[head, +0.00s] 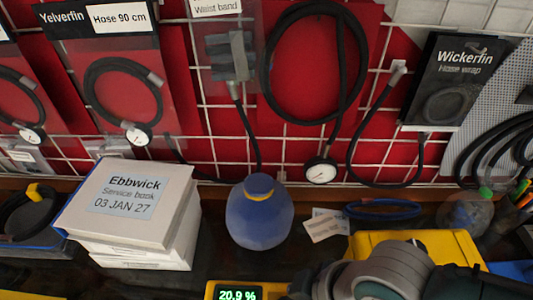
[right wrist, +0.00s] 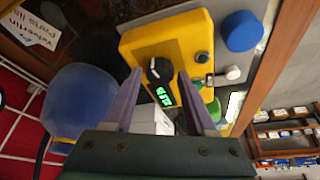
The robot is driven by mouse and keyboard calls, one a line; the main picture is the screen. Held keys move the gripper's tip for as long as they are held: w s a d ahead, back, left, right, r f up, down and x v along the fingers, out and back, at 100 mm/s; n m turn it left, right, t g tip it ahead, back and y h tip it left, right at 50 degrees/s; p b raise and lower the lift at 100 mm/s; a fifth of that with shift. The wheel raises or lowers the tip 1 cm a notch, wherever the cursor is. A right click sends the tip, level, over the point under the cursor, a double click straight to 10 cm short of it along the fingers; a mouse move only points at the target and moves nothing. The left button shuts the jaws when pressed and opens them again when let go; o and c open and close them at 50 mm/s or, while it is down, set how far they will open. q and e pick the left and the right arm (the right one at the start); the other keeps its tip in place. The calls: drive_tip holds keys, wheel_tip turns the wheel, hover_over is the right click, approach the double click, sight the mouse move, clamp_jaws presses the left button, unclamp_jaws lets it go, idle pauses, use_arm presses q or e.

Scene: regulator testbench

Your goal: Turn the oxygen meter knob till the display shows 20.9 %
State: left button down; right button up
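The oxygen meter is a yellow box; its casing (head: 210,291) is cut by the bottom edge of the head view. Its lit green display (head: 237,295) reads 20.9 % there. In the right wrist view the yellow casing (right wrist: 185,35) carries a black knob (right wrist: 158,70) with a white mark, beside the display (right wrist: 164,96). My right gripper (right wrist: 160,74) points at the knob, its two fingers spread on either side with a gap showing. Whether the tips reach down around the knob is unclear. In the head view my right arm hides its fingers. My left gripper is not in view.
A yellow case (head: 400,241) lies behind my right arm. Hoses with gauges hang on the wall grid. A blue round knob (right wrist: 241,31) is near the meter.

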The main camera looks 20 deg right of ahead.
drive_tip(key=shift+o, duration=1.1)
drive_tip(key=shift+s+d+r, duration=0.1)
drive_tip(key=shift+d+r, duration=0.05)
drive_tip(key=shift+r, duration=0.2)
drive_tip(key=p+v, duration=0.3)
drive_tip(key=v, duration=0.6)
drive_tip(key=shift+r, duration=0.1)
